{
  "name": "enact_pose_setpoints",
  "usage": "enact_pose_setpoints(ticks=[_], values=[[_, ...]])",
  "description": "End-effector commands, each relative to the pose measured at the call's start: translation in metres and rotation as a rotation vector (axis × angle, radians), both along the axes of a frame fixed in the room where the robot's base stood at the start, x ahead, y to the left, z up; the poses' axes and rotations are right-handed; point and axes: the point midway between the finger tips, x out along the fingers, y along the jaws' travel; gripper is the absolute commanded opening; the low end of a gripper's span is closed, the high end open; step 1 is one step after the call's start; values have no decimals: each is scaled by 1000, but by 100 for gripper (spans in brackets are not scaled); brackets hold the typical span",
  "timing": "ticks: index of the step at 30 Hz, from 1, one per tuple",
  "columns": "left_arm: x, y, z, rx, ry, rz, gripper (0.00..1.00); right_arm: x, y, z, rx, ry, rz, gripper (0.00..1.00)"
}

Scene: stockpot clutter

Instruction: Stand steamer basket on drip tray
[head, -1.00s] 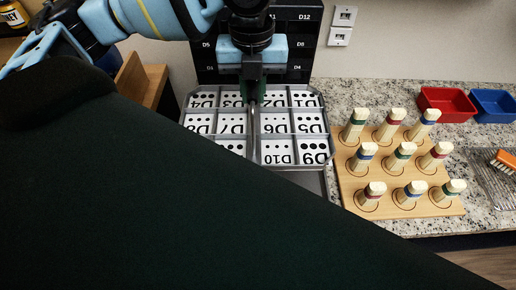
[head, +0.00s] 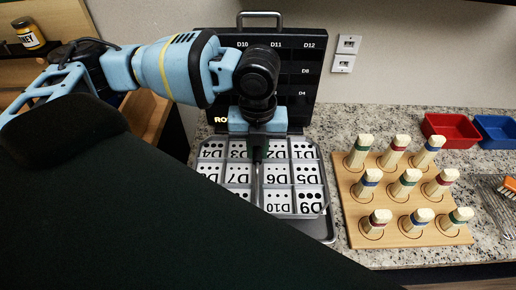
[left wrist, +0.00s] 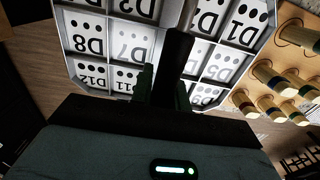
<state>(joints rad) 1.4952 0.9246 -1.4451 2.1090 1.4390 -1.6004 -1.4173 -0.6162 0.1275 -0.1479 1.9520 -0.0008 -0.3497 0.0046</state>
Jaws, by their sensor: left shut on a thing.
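The steamer basket (head: 281,196) appears as a shallow metal-rimmed tray divided into compartments with white floors marked with D-numbers and black dots. It also shows in the left wrist view (left wrist: 135,45). A thin upright post stands at its middle. My left gripper (head: 257,150) points down over the basket and is shut on the top of this post; its fingers also show in the left wrist view (left wrist: 168,85). A grey drip tray (head: 327,230) shows at the basket's lower right edge, mostly hidden under it. I cannot tell whether they touch. My right gripper is not in view.
A black panel with a handle (head: 304,75) stands close behind the basket. A wooden peg board (head: 350,212) with several banded pegs stands just right. Red (head: 450,131) and blue (head: 497,132) bins sit farther right. A dark shape covers the lower left.

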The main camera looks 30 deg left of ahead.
Motion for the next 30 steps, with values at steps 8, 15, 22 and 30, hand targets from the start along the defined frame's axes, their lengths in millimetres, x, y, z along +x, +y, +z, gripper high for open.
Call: enact_pose_setpoints(ticks=[8,15,22,30], values=[[1,0,-6,-2,-5,0,0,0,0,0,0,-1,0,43],[0,0,-9,-1,-3,0,24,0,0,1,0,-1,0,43],[0,0,-9,-1,-2,0,38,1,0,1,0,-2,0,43],[0,0,-4,-2,-2,0,38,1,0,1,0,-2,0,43]])
